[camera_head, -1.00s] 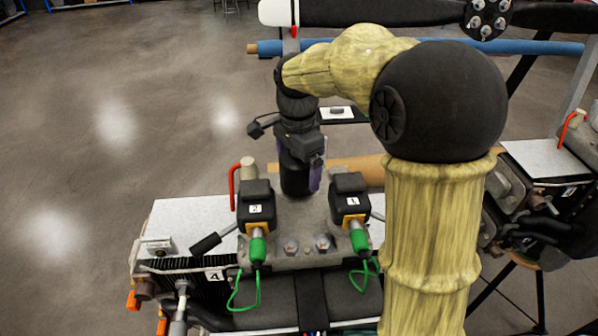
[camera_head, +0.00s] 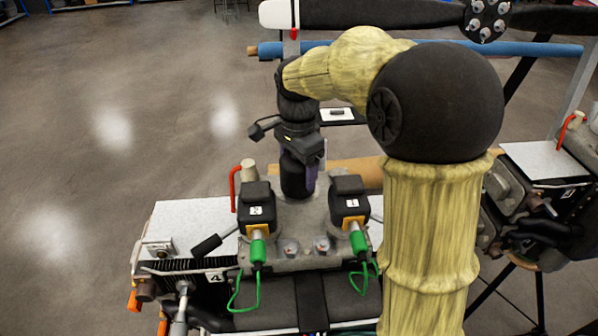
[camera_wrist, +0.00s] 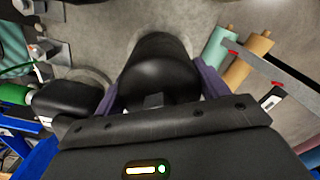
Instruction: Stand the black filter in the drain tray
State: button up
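The black filter (camera_head: 293,177) is a dark cylinder standing upright on the grey engine block (camera_head: 297,225), between two black boxes. It fills the upper middle of the wrist view (camera_wrist: 158,62). My gripper (camera_head: 300,170) points down over it. In the wrist view its purple fingers (camera_wrist: 160,88) lie along both sides of the filter, with no clear gap, so it looks shut on it. The filter's lower end is hard to make out, and I cannot tell whether it touches the block. I cannot pick out the drain tray with certainty.
Black boxes numbered 2 (camera_head: 256,208) and 1 (camera_head: 349,200) with green plugs and cables flank the filter closely. A red lever (camera_head: 233,187) stands at left. A white panel (camera_head: 185,215) lies left of the block. Cardboard and blue tubes (camera_head: 420,48) lie beyond. Open floor is at left.

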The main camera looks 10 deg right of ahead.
jog(key=c, duration=0.8)
jog(key=shift+r, duration=0.15)
jog(key=shift+c, duration=0.2)
jog(key=shift+r+p, duration=0.55)
jog(key=shift+p, duration=0.1)
jog(key=shift+r+p, duration=0.75)
jog(key=shift+r, duration=0.1)
